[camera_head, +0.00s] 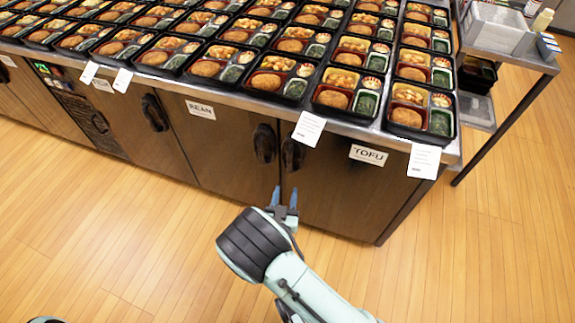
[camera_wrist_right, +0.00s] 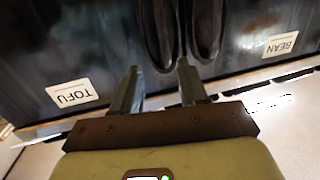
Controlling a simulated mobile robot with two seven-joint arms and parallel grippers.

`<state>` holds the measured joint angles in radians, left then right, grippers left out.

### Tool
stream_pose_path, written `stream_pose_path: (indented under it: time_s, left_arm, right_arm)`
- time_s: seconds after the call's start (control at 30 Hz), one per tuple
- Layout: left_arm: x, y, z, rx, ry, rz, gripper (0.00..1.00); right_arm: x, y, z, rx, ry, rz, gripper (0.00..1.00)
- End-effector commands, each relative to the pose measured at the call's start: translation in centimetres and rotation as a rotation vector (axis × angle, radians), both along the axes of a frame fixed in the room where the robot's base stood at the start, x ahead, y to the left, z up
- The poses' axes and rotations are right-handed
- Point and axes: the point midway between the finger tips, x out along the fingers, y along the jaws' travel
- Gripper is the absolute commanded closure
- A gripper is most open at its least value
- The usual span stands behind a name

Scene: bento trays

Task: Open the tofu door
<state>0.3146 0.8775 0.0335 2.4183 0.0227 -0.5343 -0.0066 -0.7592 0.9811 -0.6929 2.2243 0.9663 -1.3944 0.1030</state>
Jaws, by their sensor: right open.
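The tofu door (camera_head: 335,200) is a dark brown cabinet door under the counter and looks shut. Its white TOFU label (camera_head: 369,155) also shows, upside down, in the right wrist view (camera_wrist_right: 72,93). Its dark handle (camera_head: 292,155) is near the door's left edge; in the right wrist view the handle (camera_wrist_right: 158,32) rises beyond the fingers. My right gripper (camera_head: 284,196) is open and empty, below the handle and in front of the door. In the right wrist view its fingertips (camera_wrist_right: 157,69) are apart, with the handle's lower end just beyond them. My left gripper is not in view.
The bean door (camera_head: 225,150) is to the left, its handle (camera_head: 264,143) close beside the tofu handle. Many bento trays (camera_head: 341,91) cover the counter, and paper slips (camera_head: 308,128) hang over its edge. A metal side table (camera_head: 515,55) stands right. The wooden floor (camera_head: 120,230) in front is clear.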

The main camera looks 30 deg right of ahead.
Motion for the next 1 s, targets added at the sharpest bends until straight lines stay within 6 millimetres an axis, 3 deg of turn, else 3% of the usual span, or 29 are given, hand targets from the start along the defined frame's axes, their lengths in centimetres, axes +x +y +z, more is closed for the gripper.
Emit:
stream_pose_path:
  time_s: [0.17,0.7,1.0]
  left_arm:
    - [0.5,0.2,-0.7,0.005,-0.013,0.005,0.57]
    - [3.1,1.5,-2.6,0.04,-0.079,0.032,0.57]
    - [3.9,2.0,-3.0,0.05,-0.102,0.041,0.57]
  right_arm:
    - [1.0,-0.1,1.4,-0.027,-0.073,-0.011,0.57]
    - [9.0,-6.4,1.3,-0.026,-0.067,-0.01,0.57]
    - [10.8,-7.8,1.4,-0.026,-0.065,-0.008,0.57]
